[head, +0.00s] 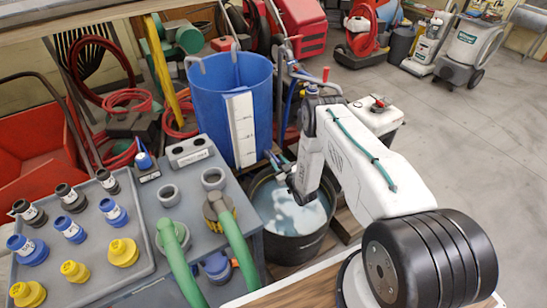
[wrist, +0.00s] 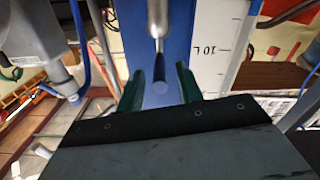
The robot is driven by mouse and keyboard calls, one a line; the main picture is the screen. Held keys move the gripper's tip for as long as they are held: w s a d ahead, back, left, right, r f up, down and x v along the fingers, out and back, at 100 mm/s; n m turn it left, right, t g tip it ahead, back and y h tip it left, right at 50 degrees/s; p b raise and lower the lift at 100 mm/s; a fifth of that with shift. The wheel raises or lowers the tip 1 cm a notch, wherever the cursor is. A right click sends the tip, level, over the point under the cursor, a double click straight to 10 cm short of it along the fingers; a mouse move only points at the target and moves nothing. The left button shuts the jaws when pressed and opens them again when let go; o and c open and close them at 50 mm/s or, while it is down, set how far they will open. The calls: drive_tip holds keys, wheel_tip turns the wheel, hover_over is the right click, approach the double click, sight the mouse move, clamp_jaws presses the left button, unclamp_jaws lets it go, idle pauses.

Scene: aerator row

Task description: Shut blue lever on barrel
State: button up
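The blue barrel (head: 262,95) stands at the centre of the head view, with a white scale strip on its front. In the wrist view its blue wall (wrist: 201,14) fills the upper middle. A metal rod with a dark blue end, apparently the blue lever (wrist: 160,72), hangs in front of that wall. My gripper (wrist: 160,84) is open. Its two green fingers stand on either side of the blue end, with gaps visible. In the head view my gripper (head: 274,160) is low at the barrel's right front; the lever cannot be made out there.
A black tub (head: 290,245) of water sits below my gripper. A grey bench (head: 200,155) with hoses and a tray (head: 95,235) of fittings is at left. A pipe with a red handle (head: 326,74) stands right of the barrel. The floor (head: 470,140) at right is clear.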

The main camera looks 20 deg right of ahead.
sight(274, 156)
drive_tip(key=shift+w+a, duration=0.15)
drive_tip(key=shift+w, duration=0.9)
drive_tip(key=shift+w+a, duration=0.15)
drive_tip(key=shift+w, duration=0.9)
clamp_jaws()
